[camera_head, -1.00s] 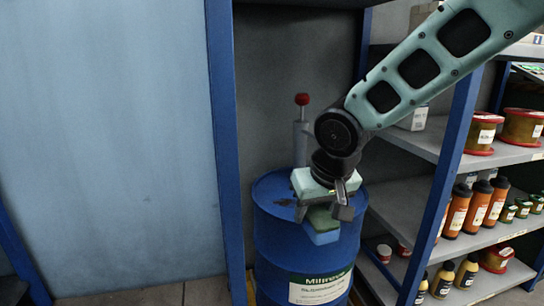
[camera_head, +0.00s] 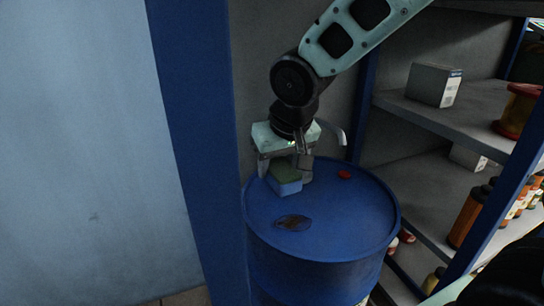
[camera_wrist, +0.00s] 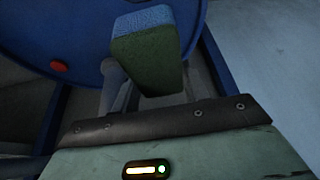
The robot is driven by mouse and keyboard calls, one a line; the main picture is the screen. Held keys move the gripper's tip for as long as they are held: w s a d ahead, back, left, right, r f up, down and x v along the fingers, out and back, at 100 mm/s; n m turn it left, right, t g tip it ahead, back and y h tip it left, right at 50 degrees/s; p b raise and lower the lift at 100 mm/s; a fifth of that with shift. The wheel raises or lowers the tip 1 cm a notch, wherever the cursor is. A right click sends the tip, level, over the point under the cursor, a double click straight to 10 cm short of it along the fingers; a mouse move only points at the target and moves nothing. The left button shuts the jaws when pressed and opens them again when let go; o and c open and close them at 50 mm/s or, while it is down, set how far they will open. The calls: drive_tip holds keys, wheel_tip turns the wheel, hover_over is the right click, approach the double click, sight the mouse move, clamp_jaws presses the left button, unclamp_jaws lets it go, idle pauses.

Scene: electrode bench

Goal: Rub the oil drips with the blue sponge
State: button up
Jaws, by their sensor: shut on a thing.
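The blue sponge (camera_head: 287,188) has a green upper layer and hangs below my gripper (camera_head: 287,172), which is shut on it. In the wrist view the sponge (camera_wrist: 148,52) shows its green side and blue end. A dark brown oil patch (camera_head: 292,222) lies on the top of the blue drum (camera_head: 345,222), in front of and below the sponge in the head view. The sponge is over the rear left part of the lid. I cannot tell whether it touches the lid. No oil shows in the wrist view.
A red cap (camera_head: 344,174) sits on the drum lid right of my gripper; a grey spout (camera_head: 335,136) stands behind. A blue post (camera_head: 200,150) rises close at the left. Shelves with a grey box (camera_head: 433,84) and jars are at the right.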

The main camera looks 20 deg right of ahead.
drive_tip(key=b, duration=0.5)
hover_over(274, 203)
drive_tip(key=s, duration=0.1)
drive_tip(key=shift+s+f, duration=0.2)
drive_tip(key=shift+f, duration=2.7)
drive_tip(key=shift+f+b, duration=0.9)
drive_tip(key=shift+f, duration=0.15)
drive_tip(key=shift+s, duration=0.1)
